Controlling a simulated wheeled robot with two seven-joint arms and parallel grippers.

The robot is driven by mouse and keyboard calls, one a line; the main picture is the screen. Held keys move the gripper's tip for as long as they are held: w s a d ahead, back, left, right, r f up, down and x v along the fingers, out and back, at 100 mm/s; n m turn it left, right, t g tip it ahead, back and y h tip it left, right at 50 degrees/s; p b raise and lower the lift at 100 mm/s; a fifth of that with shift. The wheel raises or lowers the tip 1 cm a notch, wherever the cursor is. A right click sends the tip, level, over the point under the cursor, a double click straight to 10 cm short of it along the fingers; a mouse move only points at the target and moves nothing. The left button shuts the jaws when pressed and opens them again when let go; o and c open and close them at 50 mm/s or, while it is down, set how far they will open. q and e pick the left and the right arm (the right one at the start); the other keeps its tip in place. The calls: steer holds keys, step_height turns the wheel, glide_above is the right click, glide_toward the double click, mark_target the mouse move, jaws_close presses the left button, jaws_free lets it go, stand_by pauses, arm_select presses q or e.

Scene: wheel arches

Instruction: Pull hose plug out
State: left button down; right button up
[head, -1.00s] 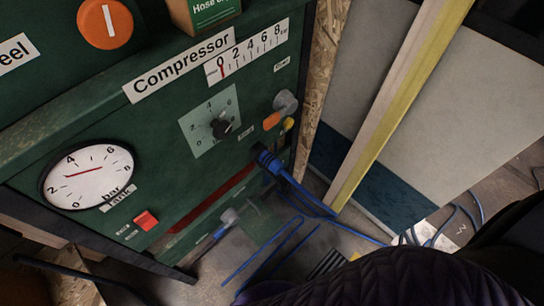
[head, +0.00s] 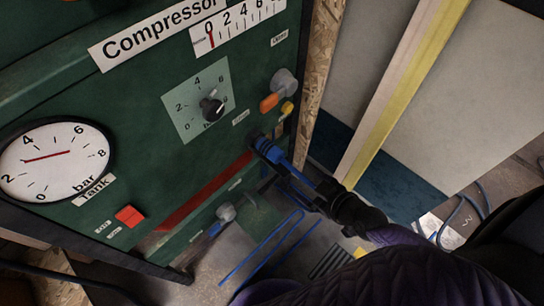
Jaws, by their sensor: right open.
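The blue hose plug (head: 272,153) sits in the socket low on the right of the green compressor panel. My right gripper (head: 281,178) comes in from the lower right on my dark, quilted arm. Its jaws are open beside the plug and hose, with the fingers pointing toward the panel. Whether a finger touches the plug I cannot tell. My left gripper is not in view.
The panel (head: 150,170) carries a tank gauge (head: 55,158), a black dial knob (head: 211,108), a red button (head: 129,215), an orange-handled valve (head: 270,102) and a lower blue-handled valve (head: 225,212). A yellow-edged post (head: 405,95) stands to the right of the panel.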

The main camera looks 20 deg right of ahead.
steer(key=t+y, duration=0.1)
steer(key=t, duration=0.1)
glide_toward(274, 153)
steer(key=w+f, duration=0.1)
steer(key=f, duration=0.1)
steer(key=shift+n, duration=0.4)
steer(key=b+x, duration=0.2)
steer(key=x, duration=0.6)
steer(key=shift+w+d+b, duration=0.1)
steer(key=shift+w+b, duration=0.15)
steer(key=shift+b, duration=0.15)
steer(key=shift+w+a+f, duration=0.1)
steer(key=shift+w+a, duration=0.1)
steer(key=shift+w, duration=0.4)
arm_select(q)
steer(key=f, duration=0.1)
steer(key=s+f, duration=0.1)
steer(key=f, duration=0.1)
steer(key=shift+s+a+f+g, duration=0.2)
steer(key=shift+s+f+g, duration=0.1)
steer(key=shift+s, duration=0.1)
arm_select(e)
steer(key=c, duration=0.5)
jaws_close()
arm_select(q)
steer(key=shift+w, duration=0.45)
